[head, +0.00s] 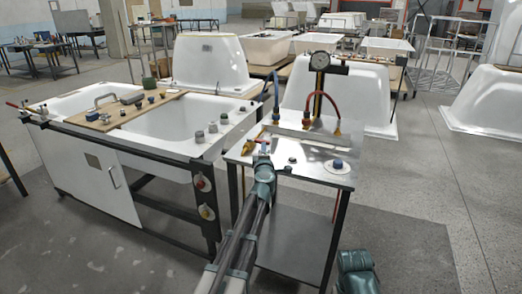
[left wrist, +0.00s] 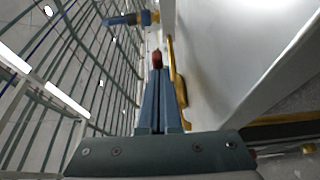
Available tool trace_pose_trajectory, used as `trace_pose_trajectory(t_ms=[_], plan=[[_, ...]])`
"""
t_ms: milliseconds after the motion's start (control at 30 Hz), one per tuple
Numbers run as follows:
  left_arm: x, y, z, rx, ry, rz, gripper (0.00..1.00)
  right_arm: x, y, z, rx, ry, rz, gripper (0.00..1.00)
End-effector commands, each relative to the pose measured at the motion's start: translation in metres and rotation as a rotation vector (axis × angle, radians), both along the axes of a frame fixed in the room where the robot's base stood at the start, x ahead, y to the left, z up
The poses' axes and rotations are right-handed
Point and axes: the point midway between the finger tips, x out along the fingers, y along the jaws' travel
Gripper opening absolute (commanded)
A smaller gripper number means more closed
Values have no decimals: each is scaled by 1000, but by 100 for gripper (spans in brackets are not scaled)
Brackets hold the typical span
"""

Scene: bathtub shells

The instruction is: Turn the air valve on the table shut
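The air valve (head: 248,146) is a brass-yellow fitting with a red lever at the left rear of the metal-topped table (head: 310,172). In the left wrist view its red lever (left wrist: 157,58) shows just beyond my fingertips, beside a yellow part (left wrist: 176,72). My left gripper (head: 263,158) reaches up from the front to the lever. Its two blue fingers (left wrist: 158,85) lie together, with no clear gap. The tips are at or very near the lever; whether they touch it is unclear. Part of my right arm (head: 357,272) shows low at the right, its fingers not distinguishable.
A pressure gauge (head: 319,61) stands on a post at the table's rear, with a red hose (head: 327,97) and a blue hose (head: 276,95). A blue knob (head: 338,164) sits at the right. A white tub bench (head: 165,125) stands close at the left. Grey floor is clear at right.

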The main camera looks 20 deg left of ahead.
Motion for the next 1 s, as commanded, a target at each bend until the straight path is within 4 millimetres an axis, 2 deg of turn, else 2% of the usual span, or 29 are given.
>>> trace_pose_trajectory(t_ms=[133,267,367,567,833,1000], plan=[[3,-2,0,1,0,-7,0,0,0,0,0,0,0,50],[-3,-1,0,1,0,-6,0,0,0,0,0,0,0,50],[-12,1,0,1,0,-5,0,0,0,0,0,0,0,50],[-44,6,0,-1,-1,-4,0,0,0,0,0,0,0,50],[-88,-38,0,-1,-1,-7,0,0,0,0,0,0,0,50],[-107,-56,0,0,-1,-5,0,0,0,0,0,0,0,50]])
